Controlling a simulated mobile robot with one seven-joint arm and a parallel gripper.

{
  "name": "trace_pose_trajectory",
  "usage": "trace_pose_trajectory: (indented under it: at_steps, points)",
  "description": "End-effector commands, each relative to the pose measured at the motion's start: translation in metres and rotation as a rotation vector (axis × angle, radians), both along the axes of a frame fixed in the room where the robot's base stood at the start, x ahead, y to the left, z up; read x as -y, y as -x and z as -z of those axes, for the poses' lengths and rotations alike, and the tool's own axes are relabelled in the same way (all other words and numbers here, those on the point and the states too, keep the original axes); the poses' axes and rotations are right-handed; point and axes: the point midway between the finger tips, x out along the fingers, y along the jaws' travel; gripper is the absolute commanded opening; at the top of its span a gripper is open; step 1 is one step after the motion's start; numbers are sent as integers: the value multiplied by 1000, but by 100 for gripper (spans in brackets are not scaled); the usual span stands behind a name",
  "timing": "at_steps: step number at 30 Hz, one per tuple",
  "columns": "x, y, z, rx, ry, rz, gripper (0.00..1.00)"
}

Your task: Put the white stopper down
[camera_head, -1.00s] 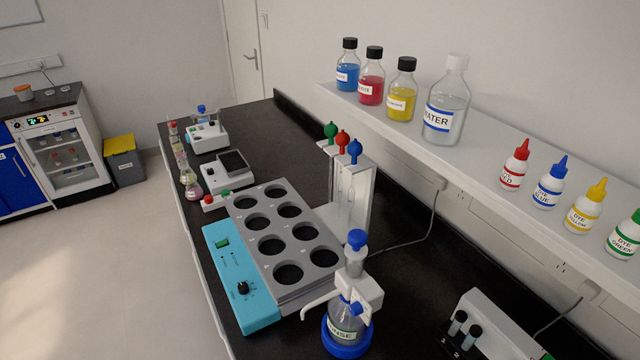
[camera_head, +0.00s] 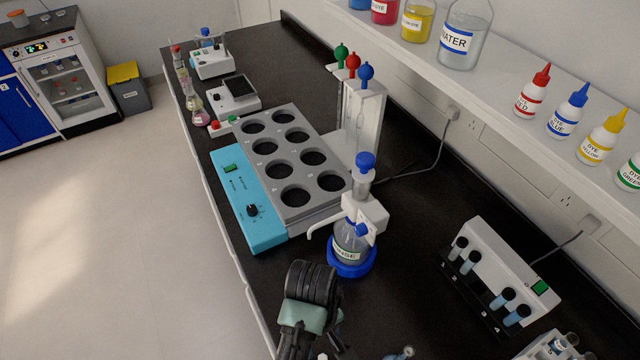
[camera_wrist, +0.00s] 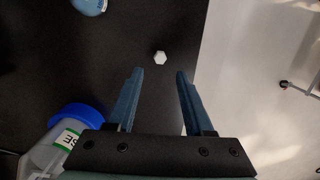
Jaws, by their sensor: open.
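The white stopper (camera_wrist: 160,58) is a small, pale, faceted piece on the black bench top in the wrist view. It lies just beyond my gripper (camera_wrist: 159,73), between the lines of the two blue fingers. The fingers are apart with nothing between them, and the stopper looks free of both. In the head view my arm's end (camera_head: 308,298) is over the front part of the bench. The fingertips and stopper cannot be made out there.
The rinse bottle (camera_head: 348,240) with its blue base ring stands close by; the ring also shows in the wrist view (camera_wrist: 78,113). The teal-fronted block with several wells (camera_head: 258,205) lies behind. A tube rack (camera_head: 490,275) is to the right. The bench's edge is near.

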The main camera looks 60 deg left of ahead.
Motion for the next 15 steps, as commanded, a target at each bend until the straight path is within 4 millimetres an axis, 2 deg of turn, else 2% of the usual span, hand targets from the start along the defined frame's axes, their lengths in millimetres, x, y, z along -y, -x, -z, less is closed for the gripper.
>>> trace_pose_trajectory:
  at_steps: [3,6,15]
  points:
    - [-3,-1,-18,2,-1,0,52]
    - [-3,0,-27,1,0,0,52]
    - [-4,0,-32,0,0,1,52]
